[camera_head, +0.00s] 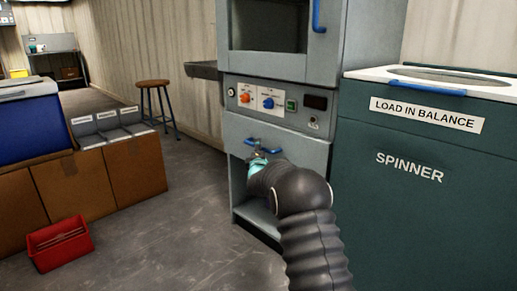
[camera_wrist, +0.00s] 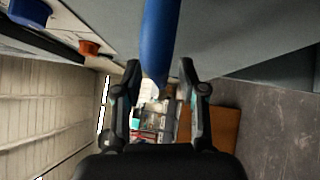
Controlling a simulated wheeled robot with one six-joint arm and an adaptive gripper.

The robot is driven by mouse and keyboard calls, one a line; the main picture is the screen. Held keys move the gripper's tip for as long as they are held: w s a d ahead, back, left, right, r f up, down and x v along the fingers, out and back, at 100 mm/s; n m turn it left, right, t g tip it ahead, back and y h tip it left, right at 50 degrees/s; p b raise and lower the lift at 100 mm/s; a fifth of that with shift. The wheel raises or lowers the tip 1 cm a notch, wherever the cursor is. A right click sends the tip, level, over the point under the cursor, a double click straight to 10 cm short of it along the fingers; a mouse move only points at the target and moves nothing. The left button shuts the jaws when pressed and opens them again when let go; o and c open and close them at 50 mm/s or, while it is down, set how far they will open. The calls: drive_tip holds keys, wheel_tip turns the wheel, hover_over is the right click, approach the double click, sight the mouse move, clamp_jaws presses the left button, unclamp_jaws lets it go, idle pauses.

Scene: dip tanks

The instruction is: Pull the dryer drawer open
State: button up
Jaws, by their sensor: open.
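The grey dryer (camera_head: 320,97) stands in the middle of the head view. Its drawer front (camera_head: 308,152) sits below the control panel and looks flush with the cabinet. The blue drawer handle (camera_head: 272,150) is partly hidden by my gripper (camera_head: 257,160), which is at the handle. In the wrist view the blue handle (camera_wrist: 161,35) runs down from the top, with its lower end between the two spread fingertips of my gripper (camera_wrist: 160,68). The jaws are open, one finger on each side of the handle. Contact cannot be told.
The green spinner (camera_head: 430,200) stands close on the right. The control panel (camera_head: 268,101) is just above the drawer. A red bin (camera_head: 60,245) lies on the floor by brown boxes (camera_head: 75,185) at left. A stool (camera_head: 155,100) stands behind. The floor (camera_head: 185,220) before the dryer is clear.

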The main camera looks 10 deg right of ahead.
drive_tip(key=shift+w+d, duration=0.1)
drive_tip(key=shift+w, duration=0.3)
clamp_jaws()
